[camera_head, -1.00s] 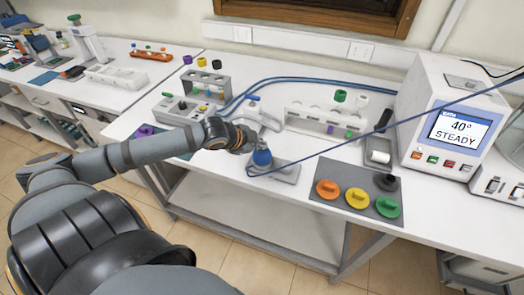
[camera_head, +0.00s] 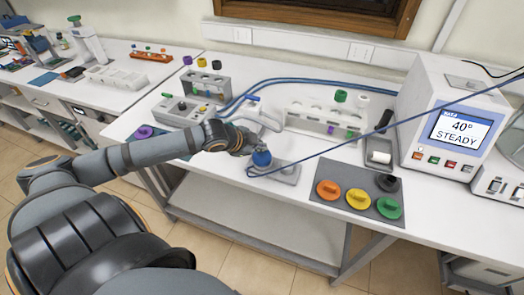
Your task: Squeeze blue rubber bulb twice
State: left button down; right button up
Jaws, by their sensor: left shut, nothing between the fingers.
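The blue rubber bulb (camera_head: 262,159) sits on a small light-grey stand (camera_head: 286,175) near the front edge of the white bench. My left gripper (camera_head: 258,147) is right above and behind the bulb, its fingertips small and dark. It is shut with nothing held between its fingers. The fingers overlap the top of the bulb in the picture; I cannot tell whether they touch it. The upper part of the bulb is partly hidden. My right gripper is not in view.
A heater box (camera_head: 440,125) reading 40° STEADY stands at right. A grey mat (camera_head: 340,205) holds coloured caps. A white rack (camera_head: 310,122) stands behind the bulb.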

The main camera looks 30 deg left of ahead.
pick_arm(q)
jog(key=shift+f+b, duration=0.5)
jog(key=shift+f, duration=0.05)
jog(key=shift+r, duration=0.1)
dwell(0.5)
jog(key=shift+r+p, duration=1.25)
jog(key=shift+p, duration=0.15)
notch_tip(320, 180, up, 5)
jog(key=p, duration=0.5)
jog(key=shift+r, duration=0.1)
dwell(1.0)
